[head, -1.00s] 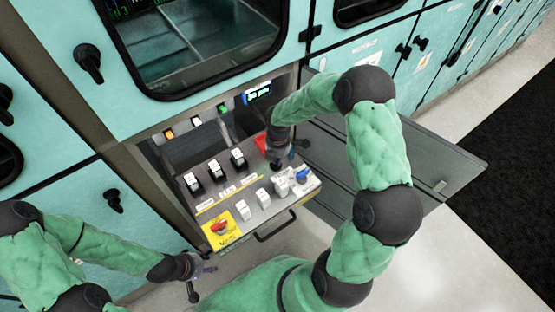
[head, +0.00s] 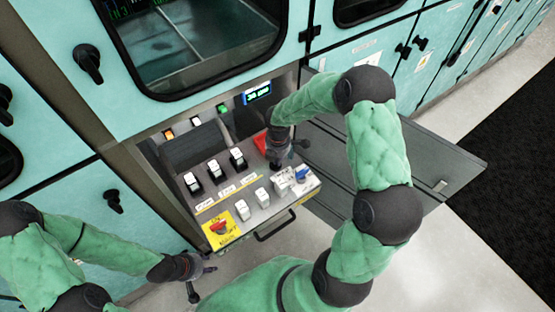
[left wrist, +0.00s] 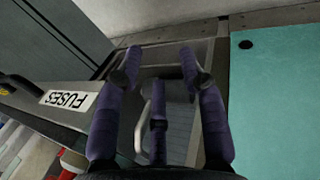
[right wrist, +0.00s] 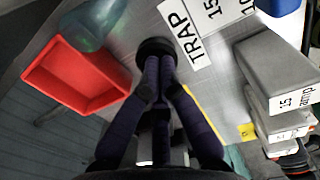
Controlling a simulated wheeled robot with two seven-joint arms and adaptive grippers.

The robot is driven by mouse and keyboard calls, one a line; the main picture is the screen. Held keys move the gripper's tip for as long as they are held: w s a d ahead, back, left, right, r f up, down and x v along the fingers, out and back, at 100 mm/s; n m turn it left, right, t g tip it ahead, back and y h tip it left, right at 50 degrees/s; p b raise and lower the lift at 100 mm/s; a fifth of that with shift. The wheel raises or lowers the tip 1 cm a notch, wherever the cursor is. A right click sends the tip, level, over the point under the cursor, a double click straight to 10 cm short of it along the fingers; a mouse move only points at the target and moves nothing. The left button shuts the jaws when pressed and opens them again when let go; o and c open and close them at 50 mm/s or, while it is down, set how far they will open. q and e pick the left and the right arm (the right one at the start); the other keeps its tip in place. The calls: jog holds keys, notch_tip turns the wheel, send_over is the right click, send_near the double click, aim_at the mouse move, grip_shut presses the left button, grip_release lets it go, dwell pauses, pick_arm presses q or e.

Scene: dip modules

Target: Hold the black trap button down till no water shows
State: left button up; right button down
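The black trap button (right wrist: 155,46) is a round dark knob on the grey panel, beside a white label reading TRAP (right wrist: 188,40). My right gripper (right wrist: 160,62) is shut, with its fingertips together against the button and partly hiding it; how far the button is pressed cannot be seen. It also shows over the panel's far right corner in the head view (head: 283,160). A clear teal-tinted bowl (right wrist: 95,22) is beside the button; I cannot tell whether it holds water. My left gripper (left wrist: 160,62) is open and empty, apart from the panel at the lower left in the head view (head: 195,278).
A red tray (right wrist: 75,75) is beside the button. The control panel (head: 225,190) carries several white switches and a red emergency knob (head: 220,227) on yellow. A lit display (head: 257,93) is above. A grey open door (head: 400,165) is behind my right arm.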

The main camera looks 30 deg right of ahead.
jog(key=shift+s+a+f, duration=0.2)
jog(key=shift+s+f, duration=0.5)
notch_tip(320, 180, up, 13)
jog(key=w, duration=0.1)
jog(key=shift+d+r, duration=0.2)
dwell(0.6)
